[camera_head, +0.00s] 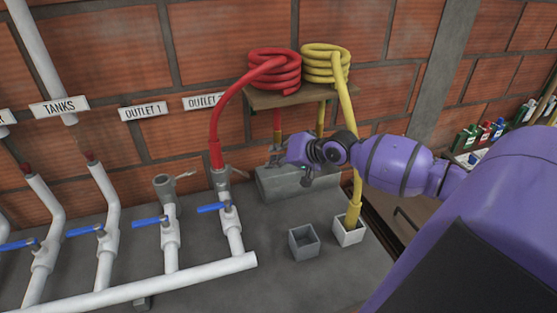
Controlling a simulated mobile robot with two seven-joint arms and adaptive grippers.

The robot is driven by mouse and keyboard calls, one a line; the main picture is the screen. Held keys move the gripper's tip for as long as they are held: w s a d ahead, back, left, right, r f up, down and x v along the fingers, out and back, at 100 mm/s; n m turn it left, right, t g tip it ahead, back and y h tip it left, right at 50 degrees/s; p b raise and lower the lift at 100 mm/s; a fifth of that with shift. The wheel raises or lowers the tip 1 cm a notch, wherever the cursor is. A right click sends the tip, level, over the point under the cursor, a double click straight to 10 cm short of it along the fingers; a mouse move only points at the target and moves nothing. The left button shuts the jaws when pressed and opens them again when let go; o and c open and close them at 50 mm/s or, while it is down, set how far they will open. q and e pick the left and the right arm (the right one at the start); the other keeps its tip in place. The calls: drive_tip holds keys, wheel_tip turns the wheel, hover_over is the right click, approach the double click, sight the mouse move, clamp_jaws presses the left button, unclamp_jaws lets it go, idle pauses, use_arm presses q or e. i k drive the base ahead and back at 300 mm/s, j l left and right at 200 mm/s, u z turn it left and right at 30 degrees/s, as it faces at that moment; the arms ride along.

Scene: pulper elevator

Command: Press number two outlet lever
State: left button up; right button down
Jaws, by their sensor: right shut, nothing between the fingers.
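The outlet two lever (211,208) is a blue handle on a white valve pipe (233,232), pointing left across the pipe. A red hose (216,125) runs into the coupling above it and partly covers the second outlet sign (201,102). My right gripper (285,167) is shut and empty, to the right of and above the lever, and apart from it in the picture. It appears in front of the wall and a grey block. My left gripper is not in view.
The outlet one lever (148,221) and further blue levers (84,230) stand to the left. Red and yellow hose coils rest on a wooden shelf (290,95). A yellow hose (352,180) drops into a square box (349,231); another grey box (303,242) stands beside it.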

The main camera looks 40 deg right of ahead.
sight(244, 173)
drive_tip(key=k, duration=1)
